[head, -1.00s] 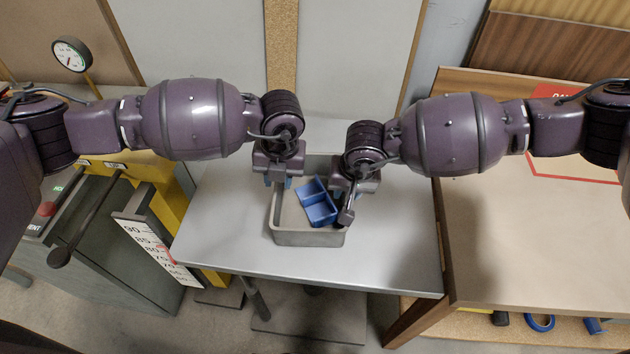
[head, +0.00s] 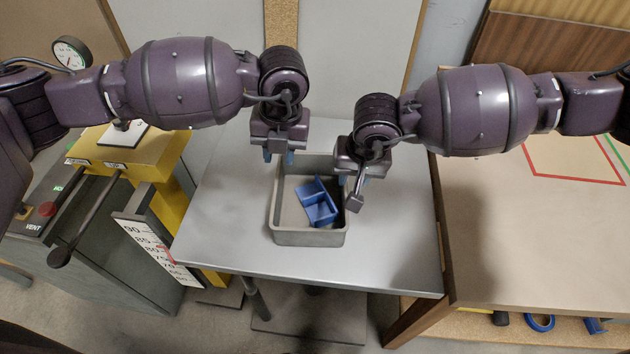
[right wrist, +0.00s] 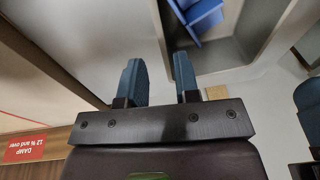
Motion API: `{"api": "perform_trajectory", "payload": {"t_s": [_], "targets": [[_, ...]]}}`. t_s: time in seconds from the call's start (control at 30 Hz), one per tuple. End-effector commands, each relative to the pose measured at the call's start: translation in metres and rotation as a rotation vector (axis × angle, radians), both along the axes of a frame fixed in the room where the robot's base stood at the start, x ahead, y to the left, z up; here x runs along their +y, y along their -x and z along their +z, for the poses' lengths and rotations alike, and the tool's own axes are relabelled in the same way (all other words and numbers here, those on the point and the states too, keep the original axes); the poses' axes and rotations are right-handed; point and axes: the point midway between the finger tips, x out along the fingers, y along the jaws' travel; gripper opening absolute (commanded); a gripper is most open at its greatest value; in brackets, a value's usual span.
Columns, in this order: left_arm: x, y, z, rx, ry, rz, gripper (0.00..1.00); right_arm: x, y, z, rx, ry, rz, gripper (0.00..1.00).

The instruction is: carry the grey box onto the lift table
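The grey box (head: 310,238) is an open-topped bin. It stands upright on the grey top of the lift table (head: 385,262), near its middle. A blue divided tray (head: 318,203) lies tilted inside it. My left gripper (head: 278,157) is open and empty above the box's far left corner. My right gripper (head: 347,182) is open above the box's right side and hides part of that rim. In the right wrist view its blue fingers (right wrist: 160,82) are spread with nothing gripped, and the grey box (right wrist: 218,60) shows beyond them.
A wooden bench (head: 530,240) with a red-outlined area adjoins on the right. A green-grey cabinet (head: 110,250) with dark levers and a yellow frame stands at left, beside a number scale (head: 155,250). The lift table's front and left parts are clear.

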Motion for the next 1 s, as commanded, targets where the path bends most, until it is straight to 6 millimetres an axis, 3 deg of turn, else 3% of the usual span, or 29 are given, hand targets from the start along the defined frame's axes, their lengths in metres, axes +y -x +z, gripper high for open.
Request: {"api": "perform_trajectory", "payload": {"t_s": [0.2,0.4,1.0], "targets": [[0.0,0.0,0.0,0.0,0.0,0.0,0.3,-0.005,0.006,0.037,-0.002,0.001,0.002,0.3],[0.0,0.0,0.0,0.0,0.0,0.0,0.3,-0.006,0.009,0.054,-0.001,0.0,0.001,0.3],[0.0,0.0,0.0,0.0,0.0,0.0,0.3,-0.007,0.01,0.057,0.0,0.001,0.001,0.3]]}}
